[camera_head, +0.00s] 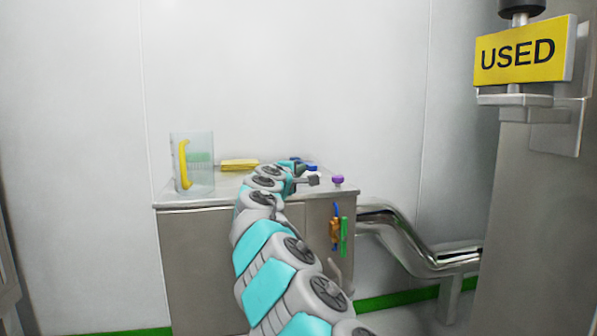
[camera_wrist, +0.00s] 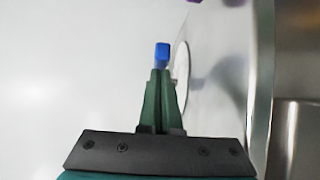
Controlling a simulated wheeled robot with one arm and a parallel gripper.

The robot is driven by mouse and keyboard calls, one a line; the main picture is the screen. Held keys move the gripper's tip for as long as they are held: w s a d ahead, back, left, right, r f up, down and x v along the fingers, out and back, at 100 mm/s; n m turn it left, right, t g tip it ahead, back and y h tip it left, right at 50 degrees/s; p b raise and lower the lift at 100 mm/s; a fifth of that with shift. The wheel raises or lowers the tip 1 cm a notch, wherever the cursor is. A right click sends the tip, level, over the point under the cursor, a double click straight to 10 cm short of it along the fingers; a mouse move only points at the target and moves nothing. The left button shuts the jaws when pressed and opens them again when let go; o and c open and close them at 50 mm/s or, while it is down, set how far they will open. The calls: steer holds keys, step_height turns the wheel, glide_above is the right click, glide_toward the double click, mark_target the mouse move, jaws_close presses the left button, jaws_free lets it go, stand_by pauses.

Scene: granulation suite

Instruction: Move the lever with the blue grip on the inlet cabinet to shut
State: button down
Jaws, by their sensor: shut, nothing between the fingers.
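The inlet cabinet (camera_head: 205,255) is a steel box with a flat top, in the middle of the head view. A blue grip (camera_head: 312,168) shows at the back right of its top, partly hidden by my arm. In the wrist view the blue grip (camera_wrist: 162,54) is right at or just beyond my fingertips; I cannot tell whether they touch. The lever's shaft is hidden, and its position cannot be read. My gripper (camera_wrist: 161,72) has green fingers, closed together with nothing between them.
A purple knob (camera_head: 338,180) stands at the cabinet's right edge. A clear container (camera_head: 205,150) with a yellow handle and a yellow block (camera_head: 239,165) stand at the left. A steel pipe (camera_head: 405,235) and column with a USED sign (camera_head: 525,50) are to the right.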

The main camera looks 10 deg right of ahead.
steer(key=shift+d, duration=0.25)
steer(key=shift+d+y, duration=0.15)
steer(key=shift+y, duration=0.15)
steer(key=shift+d+n+t+y+p, duration=0.6)
steer(key=shift+d+n+t+y, duration=0.25)
steer(key=shift+d+y, duration=0.2)
steer(key=shift+w+d+r+n+t+y+p, duration=0.15)
steer(key=shift+d+n+t+y+p, duration=0.3)
steer(key=shift+d+n+y+p, duration=0.9)
steer(key=shift+w+d+m, duration=0.15)
steer(key=shift+w+d, duration=0.15)
steer(key=shift+d, duration=0.25)
steer(key=shift+w+d+m, duration=0.15)
steer(key=shift+w+d, duration=0.1)
steer(key=shift+d, duration=0.4)
steer(key=shift+d, duration=0.1)
